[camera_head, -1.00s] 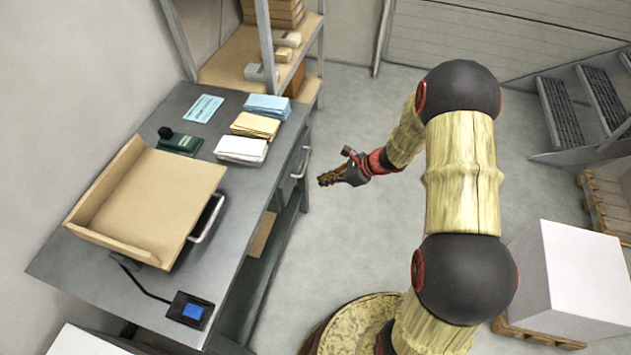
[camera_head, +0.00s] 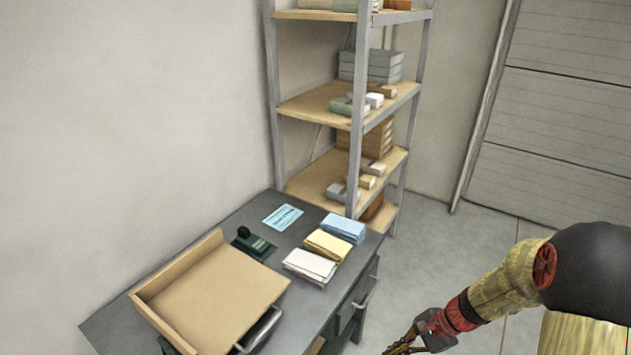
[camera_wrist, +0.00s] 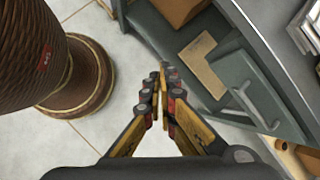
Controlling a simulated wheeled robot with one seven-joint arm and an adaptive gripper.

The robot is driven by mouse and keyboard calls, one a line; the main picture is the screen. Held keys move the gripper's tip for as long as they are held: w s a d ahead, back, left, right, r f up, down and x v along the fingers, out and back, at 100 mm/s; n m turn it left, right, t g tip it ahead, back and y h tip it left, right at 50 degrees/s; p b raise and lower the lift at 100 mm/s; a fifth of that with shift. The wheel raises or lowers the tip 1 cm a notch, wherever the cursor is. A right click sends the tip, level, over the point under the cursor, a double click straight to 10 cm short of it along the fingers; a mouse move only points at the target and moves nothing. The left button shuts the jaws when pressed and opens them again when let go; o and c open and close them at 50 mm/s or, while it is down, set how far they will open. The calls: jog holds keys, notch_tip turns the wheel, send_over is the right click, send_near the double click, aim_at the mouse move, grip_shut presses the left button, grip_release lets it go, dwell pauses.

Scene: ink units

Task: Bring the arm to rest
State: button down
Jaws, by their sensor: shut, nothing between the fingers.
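My gripper (camera_head: 402,343) shows at the bottom edge of the head view, right of the desk and apart from it. In the wrist view my gripper (camera_wrist: 164,72) has its fingertips together with nothing between them. It points down over the pale floor beside the grey desk (camera_wrist: 275,85). My arm enters from the lower right of the head view, and its lower part is out of the picture.
The grey desk (camera_head: 112,325) carries a tan tray (camera_head: 220,290), a green stamp (camera_head: 254,246), a blue card (camera_head: 283,217) and white, yellow and blue stacks (camera_head: 310,265). A shelf unit (camera_head: 357,120) stands behind. Floor (camera_head: 420,270) right of the desk is clear.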

jog(key=s+r+n+t+h, duration=0.1)
jog(key=s+r+n, duration=0.3)
jog(key=r, duration=0.5)
jog(key=s+a+r+n+t+h, duration=0.1)
jog(key=s+r+n, duration=0.4)
jog(key=r, duration=0.5)
jog(key=s+r+n+t+h, duration=0.3)
jog(key=s+r+n+h, duration=0.1)
jog(key=r, duration=0.6)
jog(key=shift+s+a+n+h, duration=0.3)
jog(key=shift+s+a+n, duration=0.1)
jog(key=shift+s+n, duration=0.3)
